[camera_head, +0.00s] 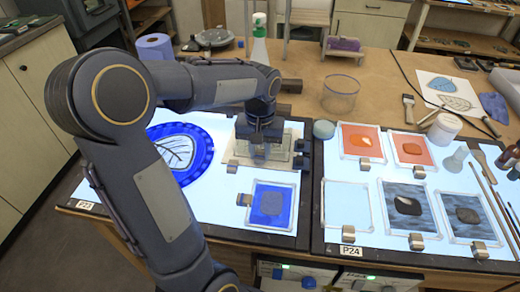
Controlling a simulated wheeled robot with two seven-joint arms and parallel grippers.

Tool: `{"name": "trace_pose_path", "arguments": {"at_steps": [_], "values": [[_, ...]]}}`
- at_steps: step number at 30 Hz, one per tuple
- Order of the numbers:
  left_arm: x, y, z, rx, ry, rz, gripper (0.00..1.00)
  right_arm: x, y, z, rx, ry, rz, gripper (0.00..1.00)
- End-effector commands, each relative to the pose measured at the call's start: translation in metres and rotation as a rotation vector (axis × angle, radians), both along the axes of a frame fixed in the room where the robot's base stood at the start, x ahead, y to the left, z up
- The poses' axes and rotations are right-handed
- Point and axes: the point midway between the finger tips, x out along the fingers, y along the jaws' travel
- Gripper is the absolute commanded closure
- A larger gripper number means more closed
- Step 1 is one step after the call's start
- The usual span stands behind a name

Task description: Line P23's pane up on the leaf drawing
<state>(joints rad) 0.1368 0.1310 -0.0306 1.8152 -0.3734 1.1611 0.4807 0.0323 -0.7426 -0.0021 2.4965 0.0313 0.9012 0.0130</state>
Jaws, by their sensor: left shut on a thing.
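The left station, tagged P23 (84,205), has a lit white top. On it lies a round blue ring (204,150) around a leaf drawing (177,150) in dark lines on white; my arm partly covers its left side. To its right is a pale, clear-looking pane (243,153) in a light frame. My left gripper (264,152) is over this pane and shut on it; the fingertips and the exact grip are hard to see. The pane is right of the leaf drawing, apart from it. My right gripper is not in view.
A framed blue pane (286,207) lies in front of the gripper. The right station, P24 (348,251), holds several framed panes, two orange ones at the back. A glass jar (340,95), a green-and-white spray bottle (259,47) and a blue roll (155,46) stand behind.

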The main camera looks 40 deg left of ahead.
Motion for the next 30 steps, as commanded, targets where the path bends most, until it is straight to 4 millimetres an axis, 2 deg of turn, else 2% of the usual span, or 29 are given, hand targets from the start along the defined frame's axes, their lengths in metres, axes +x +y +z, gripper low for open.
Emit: {"name": "trace_pose_path", "arguments": {"at_steps": [30], "values": [[0.0, -0.0002, -0.0053, 0.0, 0.0, 0.0, 1.0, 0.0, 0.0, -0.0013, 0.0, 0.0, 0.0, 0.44]]}}
